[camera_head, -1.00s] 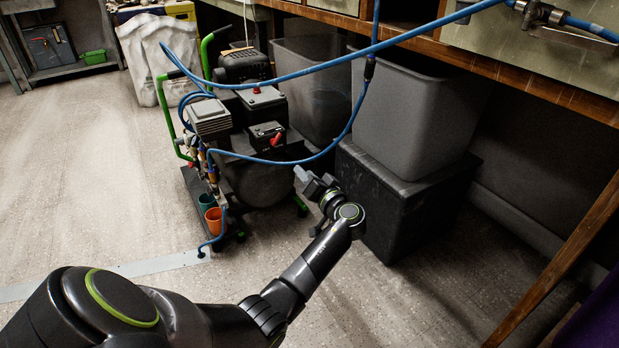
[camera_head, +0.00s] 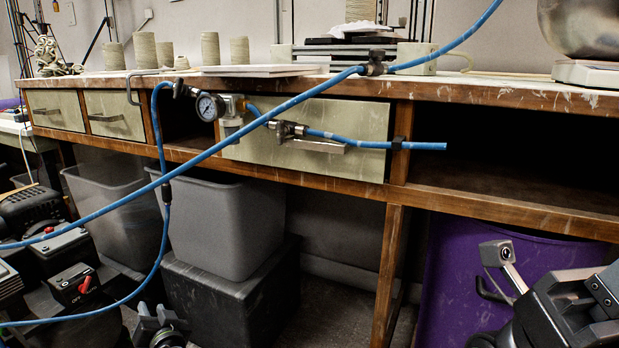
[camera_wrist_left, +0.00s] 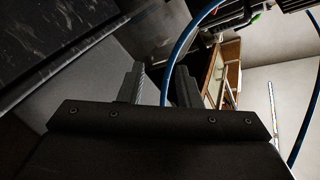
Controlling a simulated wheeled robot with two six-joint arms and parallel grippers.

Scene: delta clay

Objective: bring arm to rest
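My left gripper (camera_head: 155,318) shows at the bottom of the head view, in front of a black box (camera_head: 222,305) under the bench. It is partly cut off by the lower edge. In the left wrist view its two dark fingers (camera_wrist_left: 158,88) stand apart with nothing held between them. A blue hose (camera_wrist_left: 180,58) passes behind the fingers there.
A wooden bench (camera_head: 450,92) with drawers spans the head view. A blue hose (camera_head: 290,103) crosses in front of it. A grey bin (camera_head: 225,225) sits on the black box. A compressor (camera_head: 65,255) stands left, a purple drum (camera_head: 455,270) right.

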